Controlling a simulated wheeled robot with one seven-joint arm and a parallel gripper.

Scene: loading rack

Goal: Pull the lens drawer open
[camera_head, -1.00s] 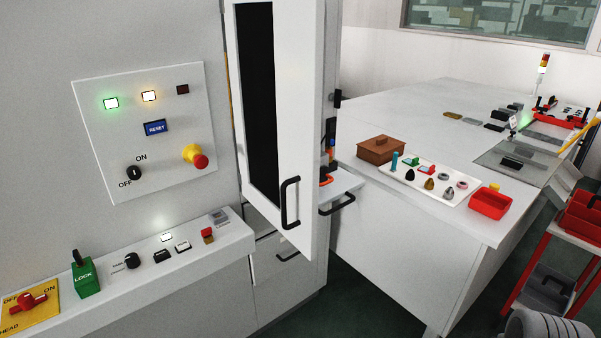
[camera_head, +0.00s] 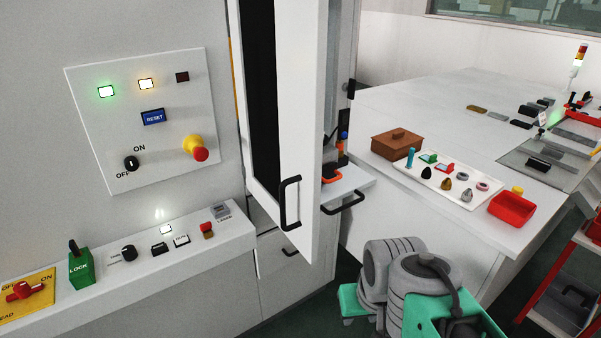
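A white slide-out tray or drawer (camera_head: 350,186) with a black bar handle (camera_head: 344,204) sticks out of the machine, partly behind the white door. A second, lower black handle (camera_head: 291,252) is on a drawer front (camera_head: 275,256) in the cabinet below, partly hidden by the door; that drawer looks closed. I cannot read a label to tell which is the lens drawer. My arm, grey and green, stands at the bottom right, apart from both handles. My gripper's fingers do not show.
The white machine door (camera_head: 300,130) stands ajar with a black handle (camera_head: 289,204). A control panel (camera_head: 170,165) and button ledge (camera_head: 140,262) are left. The bench (camera_head: 400,110) holds a brown box (camera_head: 396,145), a parts tray (camera_head: 445,180) and a red bin (camera_head: 511,209). A red-framed cart (camera_head: 560,300) stands right.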

